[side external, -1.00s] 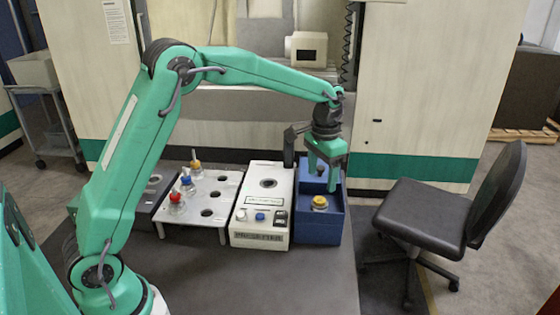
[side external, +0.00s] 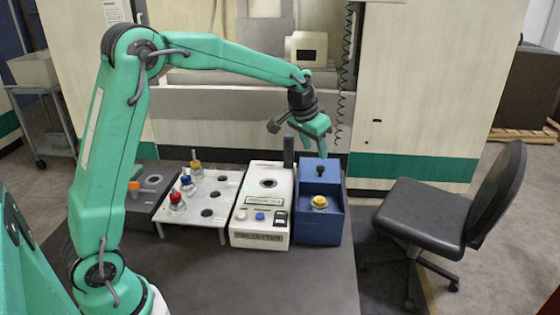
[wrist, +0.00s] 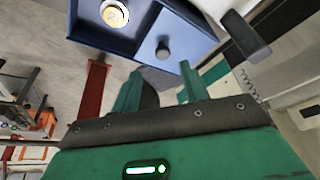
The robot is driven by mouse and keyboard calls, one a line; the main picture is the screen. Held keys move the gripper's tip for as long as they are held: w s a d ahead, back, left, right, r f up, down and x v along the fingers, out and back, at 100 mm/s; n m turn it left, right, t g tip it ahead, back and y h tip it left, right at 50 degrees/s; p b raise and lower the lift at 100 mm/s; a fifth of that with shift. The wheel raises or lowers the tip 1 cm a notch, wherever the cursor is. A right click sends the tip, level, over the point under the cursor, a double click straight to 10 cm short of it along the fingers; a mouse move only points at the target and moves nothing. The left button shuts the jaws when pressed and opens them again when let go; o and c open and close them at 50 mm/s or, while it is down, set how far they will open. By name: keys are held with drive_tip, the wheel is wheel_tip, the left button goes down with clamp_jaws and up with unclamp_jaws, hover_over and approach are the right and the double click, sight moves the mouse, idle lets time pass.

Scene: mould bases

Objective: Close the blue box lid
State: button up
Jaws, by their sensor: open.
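The blue box (side external: 319,232) stands at the right end of the row on the dark table. Its lid (side external: 306,172) carries an upright black knob (side external: 320,166) and covers the rear part. The front part is open and shows a yellow-topped piece (side external: 319,202). My gripper (side external: 317,148) is open and empty, raised above and behind the knob, apart from it. In the wrist view, the two green fingers (wrist: 160,85) are spread with nothing between them. The lid (wrist: 182,35), the knob (wrist: 163,48) and the round piece (wrist: 115,13) show beyond them.
A white presetter (side external: 262,228) stands close against the box's left side, with a dark upright post (side external: 289,155) behind. Left of it is a metal rack (side external: 225,180) with several coloured-top pieces. A black chair (side external: 428,206) stands to the right. The table front (side external: 260,285) is clear.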

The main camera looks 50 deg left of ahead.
sight(321, 167)
drive_tip(key=shift+w+a+r, duration=0.1)
drive_tip(key=shift+a+r, duration=0.15)
drive_tip(key=shift+a, duration=0.05)
drive_tip(key=shift+f, duration=0.1)
drive_tip(key=shift+x, duration=3.8)
drive_tip(key=shift+w, duration=0.15)
drive_tip(key=shift+c, duration=0.4)
drive_tip(key=shift+d, duration=0.1)
clamp_jaws()
